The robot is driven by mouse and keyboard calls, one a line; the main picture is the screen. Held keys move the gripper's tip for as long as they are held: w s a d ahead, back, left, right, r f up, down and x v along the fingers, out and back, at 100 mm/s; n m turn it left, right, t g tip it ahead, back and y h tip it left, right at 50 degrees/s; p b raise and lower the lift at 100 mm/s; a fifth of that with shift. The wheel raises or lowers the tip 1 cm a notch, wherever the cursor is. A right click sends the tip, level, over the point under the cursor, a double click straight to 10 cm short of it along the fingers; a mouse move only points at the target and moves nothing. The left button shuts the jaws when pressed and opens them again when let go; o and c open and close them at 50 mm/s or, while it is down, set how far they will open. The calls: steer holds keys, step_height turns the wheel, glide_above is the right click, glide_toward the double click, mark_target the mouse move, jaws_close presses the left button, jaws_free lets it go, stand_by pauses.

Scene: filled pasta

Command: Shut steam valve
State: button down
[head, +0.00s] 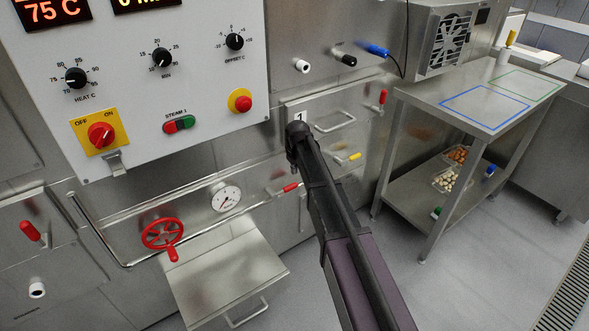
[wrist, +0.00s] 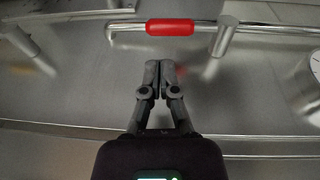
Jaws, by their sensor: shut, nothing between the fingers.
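A red handwheel (head: 163,233) with a protruding knob is on the lower steel panel, left of a round white gauge (head: 226,198). A red-sleeved lever (head: 290,187) sits right of the gauge; which of these is the steam valve is not labelled. My gripper (head: 297,131) is in front of the panel by the door marked 1, apart from the handwheel. In the wrist view my gripper (wrist: 160,68) has its fingertips together and empty. A red grip (wrist: 170,27) on a metal rod is just beyond them, and a gauge (wrist: 315,68) shows at the right edge.
A control box (head: 150,80) with dials and a red-and-yellow switch (head: 100,133) overhangs the handwheel. A steel shelf (head: 228,268) juts out below it. A bent pipe (head: 95,230) runs to the left. A steel table (head: 480,98) stands to the right; the floor between is clear.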

steer(key=p+v, duration=0.5)
steer(key=v, duration=0.1)
steer(key=shift+d, duration=0.25)
steer(key=shift+w+r, duration=0.1)
stand_by(0.6)
steer(key=s+d+m+g, duration=0.1)
steer(key=s+d+m, duration=0.1)
steer(key=s+d, duration=0.5)
steer(key=s+d+m+g, duration=0.1)
steer(key=s+d+m, duration=0.15)
steer(key=s, duration=0.95)
steer(key=s+d+m, duration=0.2)
steer(key=s+d, duration=0.3)
steer(key=s, duration=0.4)
step_height(320, 180, up, 15)
steer(key=p, duration=1.5)
steer(key=shift+s+d+p, duration=0.25)
steer(key=shift+s+p, duration=0.05)
steer(key=shift+s, duration=0.05)
